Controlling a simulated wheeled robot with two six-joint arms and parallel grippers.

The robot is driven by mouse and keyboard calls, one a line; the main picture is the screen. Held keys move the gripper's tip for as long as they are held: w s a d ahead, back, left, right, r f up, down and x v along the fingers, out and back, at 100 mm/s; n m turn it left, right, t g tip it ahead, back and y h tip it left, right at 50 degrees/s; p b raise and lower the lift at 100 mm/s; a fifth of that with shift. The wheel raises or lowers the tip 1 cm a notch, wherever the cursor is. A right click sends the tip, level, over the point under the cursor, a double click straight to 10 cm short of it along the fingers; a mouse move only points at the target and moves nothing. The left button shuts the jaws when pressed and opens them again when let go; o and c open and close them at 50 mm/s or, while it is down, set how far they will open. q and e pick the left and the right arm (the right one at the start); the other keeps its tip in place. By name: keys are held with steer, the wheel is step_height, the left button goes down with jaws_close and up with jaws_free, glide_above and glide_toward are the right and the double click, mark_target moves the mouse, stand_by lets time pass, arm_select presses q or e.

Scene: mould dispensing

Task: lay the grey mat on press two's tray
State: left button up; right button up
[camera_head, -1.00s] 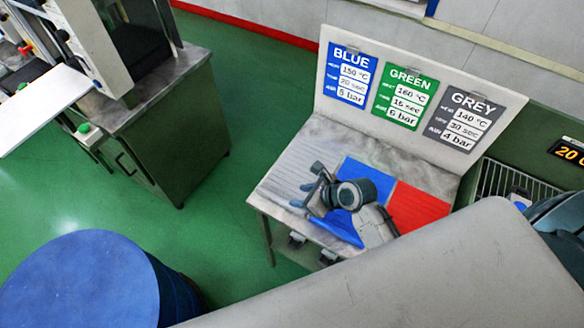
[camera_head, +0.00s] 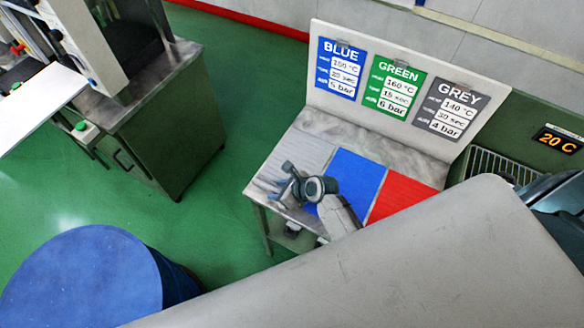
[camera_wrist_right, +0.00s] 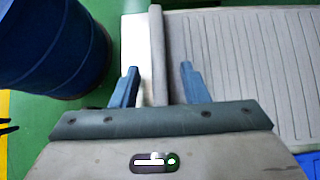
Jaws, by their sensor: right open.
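The grey mat (camera_head: 300,152) lies flat at the left end of a work table, left of a blue mat (camera_head: 352,180). Its ridged surface also shows in the right wrist view (camera_wrist_right: 255,60). My right gripper (camera_head: 271,190) is at the near left edge of the grey mat. In the right wrist view my right gripper (camera_wrist_right: 157,85) is open, its two blue fingers either side of a narrow grey edge strip (camera_wrist_right: 157,45); I cannot tell whether they touch it. A white tray (camera_head: 38,108) juts from a press at the left; no number shows on it. My left gripper is not in view.
A red mat (camera_head: 402,194) lies right of the blue one. A sign board (camera_head: 400,85) stands behind the table. A blue drum (camera_head: 85,275) stands at the near left. Green floor (camera_head: 215,190) is free between the press cabinet (camera_head: 172,130) and the table.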

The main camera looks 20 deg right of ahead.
steer(key=shift+s, duration=0.1)
jaws_close()
steer(key=shift+r, duration=0.2)
